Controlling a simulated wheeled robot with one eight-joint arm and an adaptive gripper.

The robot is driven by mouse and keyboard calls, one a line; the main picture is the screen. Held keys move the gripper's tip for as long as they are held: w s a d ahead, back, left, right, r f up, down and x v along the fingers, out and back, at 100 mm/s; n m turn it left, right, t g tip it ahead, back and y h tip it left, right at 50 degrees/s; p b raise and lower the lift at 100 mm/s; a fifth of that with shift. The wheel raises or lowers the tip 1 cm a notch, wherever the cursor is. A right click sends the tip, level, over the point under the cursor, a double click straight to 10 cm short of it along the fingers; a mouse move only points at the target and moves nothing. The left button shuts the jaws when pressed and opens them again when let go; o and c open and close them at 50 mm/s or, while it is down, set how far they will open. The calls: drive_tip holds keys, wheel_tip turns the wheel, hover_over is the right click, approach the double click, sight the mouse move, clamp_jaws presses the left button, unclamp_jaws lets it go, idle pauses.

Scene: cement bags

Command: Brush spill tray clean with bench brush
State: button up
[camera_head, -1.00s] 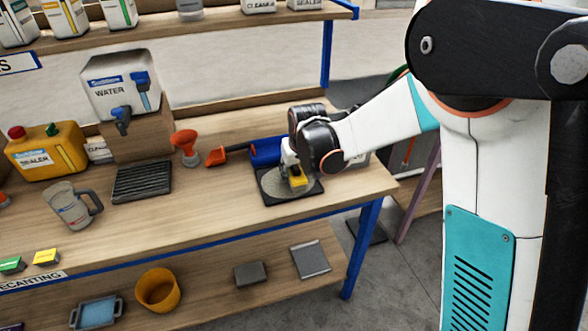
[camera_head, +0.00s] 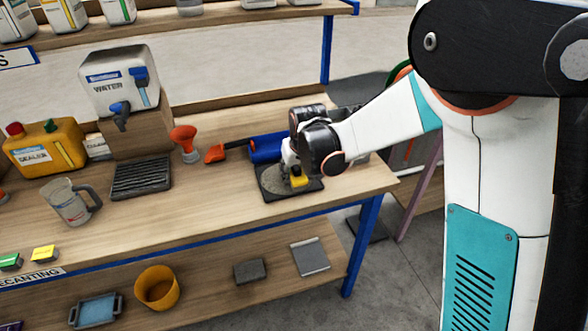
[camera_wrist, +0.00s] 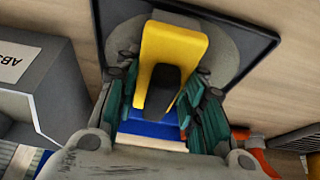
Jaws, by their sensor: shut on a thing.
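The spill tray (camera_head: 309,188) is a dark square near the bench's right front end, with a round grey patch (camera_head: 272,180) on it. My gripper (camera_head: 292,168) is over the tray. In the wrist view its teal fingers (camera_wrist: 163,108) are closed around the bench brush (camera_wrist: 175,50), which has a yellow upper part, a blue block and a pale strip. The brush shows as a small yellow piece (camera_head: 299,181) at the grey patch in the head view. Whether its bristles touch the tray is hidden.
A grey box (camera_wrist: 40,85) is close beside my gripper. An orange funnel (camera_head: 184,138) and a ribbed black mat (camera_head: 141,178) are to the left. Bare bench lies between mat and tray.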

drive_tip(key=shift+r+p, duration=1.7)
drive_tip(key=shift+r, duration=0.9)
drive_tip(key=shift+f, duration=0.1)
